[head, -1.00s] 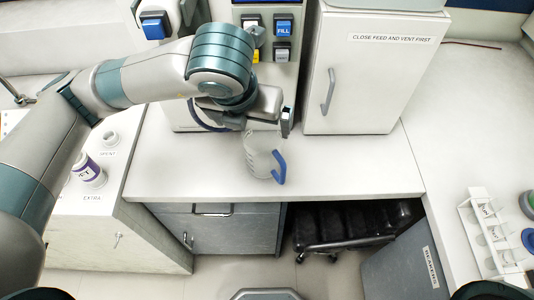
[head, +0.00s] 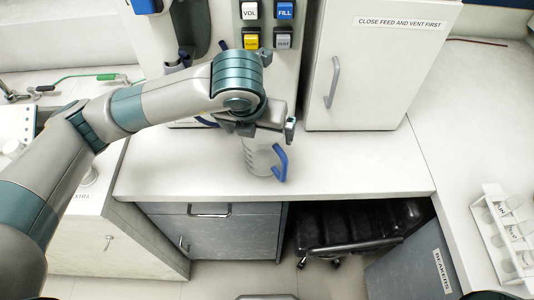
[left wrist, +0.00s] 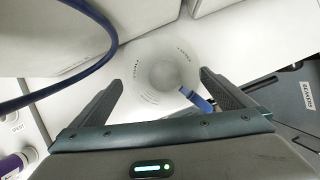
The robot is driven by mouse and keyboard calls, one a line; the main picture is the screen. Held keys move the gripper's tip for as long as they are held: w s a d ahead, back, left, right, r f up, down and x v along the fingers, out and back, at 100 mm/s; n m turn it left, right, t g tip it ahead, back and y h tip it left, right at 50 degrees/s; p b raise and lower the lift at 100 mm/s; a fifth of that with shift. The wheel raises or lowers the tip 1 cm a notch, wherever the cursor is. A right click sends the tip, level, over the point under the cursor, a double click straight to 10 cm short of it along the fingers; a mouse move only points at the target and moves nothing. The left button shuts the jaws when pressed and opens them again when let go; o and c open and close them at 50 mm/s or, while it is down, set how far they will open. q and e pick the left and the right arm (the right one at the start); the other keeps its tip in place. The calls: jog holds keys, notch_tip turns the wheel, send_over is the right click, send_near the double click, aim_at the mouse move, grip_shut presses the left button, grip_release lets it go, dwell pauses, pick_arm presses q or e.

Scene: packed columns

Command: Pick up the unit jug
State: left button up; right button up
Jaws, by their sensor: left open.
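The unit jug (head: 261,160) is a translucent white jug with a blue handle, standing upright on the white counter. My left gripper (head: 262,128) is just above and behind its top in the head view and hides part of its rim. In the left wrist view the jug (left wrist: 158,72) lies ahead between the two spread fingers of my left gripper (left wrist: 160,88), with its blue handle (left wrist: 196,100) close to the right finger. The left gripper is open and empty; I cannot tell whether a finger touches the jug. My right gripper is not in view.
A white cabinet (head: 384,80) stands behind and right of the jug. A panel with several buttons (head: 266,28) is at the back. A blue hose (left wrist: 75,70) curves at left in the wrist view. A test tube rack (head: 503,240) is at right. The counter (head: 350,170) right of the jug is clear.

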aim_at(264, 139)
pick_arm(q)
jog(key=shift+w+f, duration=0.1)
jog(key=shift+f, duration=0.15)
jog(key=shift+d+b+x, duration=0.15)
jog(key=shift+b+x, duration=0.05)
jog(key=shift+x, duration=1.1)
jog(key=shift+d+b+x, duration=0.15)
jog(key=shift+b+x, duration=0.05)
jog(key=shift+x, duration=1.1)
jog(key=c, duration=1.1)
